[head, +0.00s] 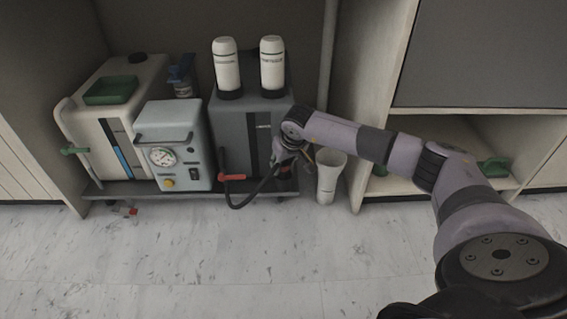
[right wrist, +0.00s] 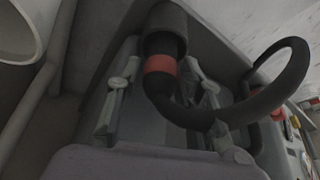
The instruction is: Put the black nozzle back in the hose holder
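A black hose (head: 241,203) loops from a red-handled valve on the dark grey machine up toward my right gripper (head: 293,160). In the right wrist view the hose (right wrist: 290,75) curves to a black end piece with a red band (right wrist: 160,64). Above the band it meets a wider dark cylinder (right wrist: 166,22), which looks like the holder; how deep the end sits in it is hidden. My right gripper (right wrist: 160,78) is open, its fingers apart on either side of the banded piece with gaps visible. My left gripper is out of view.
The dark grey machine (head: 230,125) carries two white canisters (head: 228,68). A white machine with a gauge (head: 170,125) stands to its left. A white bin (head: 328,180) stands just right of my gripper. The floor (head: 270,255) in front is clear.

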